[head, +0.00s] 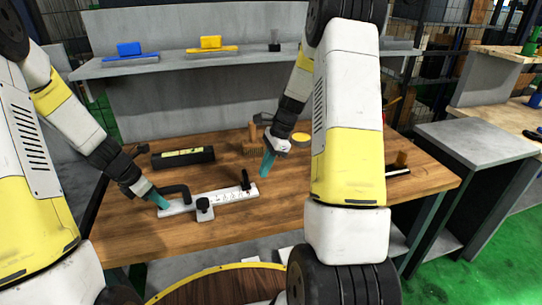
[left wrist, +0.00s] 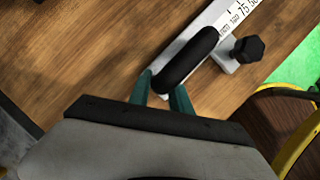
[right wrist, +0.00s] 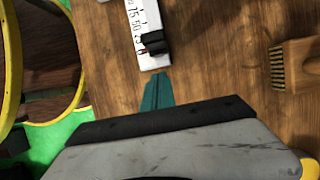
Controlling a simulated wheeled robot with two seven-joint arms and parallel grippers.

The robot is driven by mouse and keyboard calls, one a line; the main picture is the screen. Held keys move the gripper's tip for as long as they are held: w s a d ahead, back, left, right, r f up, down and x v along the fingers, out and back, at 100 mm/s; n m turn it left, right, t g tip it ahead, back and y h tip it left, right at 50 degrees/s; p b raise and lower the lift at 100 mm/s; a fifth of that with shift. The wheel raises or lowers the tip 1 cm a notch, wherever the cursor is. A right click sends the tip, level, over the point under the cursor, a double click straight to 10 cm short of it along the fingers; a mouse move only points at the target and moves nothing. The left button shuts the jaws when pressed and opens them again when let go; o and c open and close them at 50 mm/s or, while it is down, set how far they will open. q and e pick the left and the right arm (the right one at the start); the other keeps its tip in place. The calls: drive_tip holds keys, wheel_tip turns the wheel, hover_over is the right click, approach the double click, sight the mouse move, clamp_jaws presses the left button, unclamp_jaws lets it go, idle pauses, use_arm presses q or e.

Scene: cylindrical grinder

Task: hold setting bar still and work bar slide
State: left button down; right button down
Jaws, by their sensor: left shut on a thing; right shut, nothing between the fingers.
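The setting bar (head: 222,198) is a white bar with a printed scale, lying on the wooden table. A black curved handle (left wrist: 188,60) stands at its left end, and a black knob (left wrist: 247,49) sits at its side. A black slide (head: 245,180) stands near the bar's right end; it also shows in the right wrist view (right wrist: 155,42). My left gripper (head: 157,200) is shut on the black handle, its teal fingers on either side of it. My right gripper (head: 266,164) is shut and empty, its fingertips just beyond the bar's right end, apart from the slide.
A black box (head: 183,157) lies behind the bar. The table front (head: 300,215) is clear.

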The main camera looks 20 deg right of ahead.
sight(243, 172)
drive_tip(key=shift+a+r, duration=0.15)
drive_tip(key=shift+a, duration=0.75)
drive_tip(key=shift+a+r, duration=0.1)
drive_tip(key=shift+a, duration=0.75)
use_arm(q)
drive_tip(key=shift+d, duration=0.1)
use_arm(e)
drive_tip(key=a, duration=0.7)
drive_tip(key=shift+s+a, duration=0.2)
drive_tip(key=shift+a, duration=0.1)
drive_tip(key=d, duration=0.4)
drive_tip(key=shift+w+d+r, duration=0.15)
drive_tip(key=shift+d+r, duration=0.1)
drive_tip(key=v, duration=0.9)
drive_tip(key=shift+r, duration=0.25)
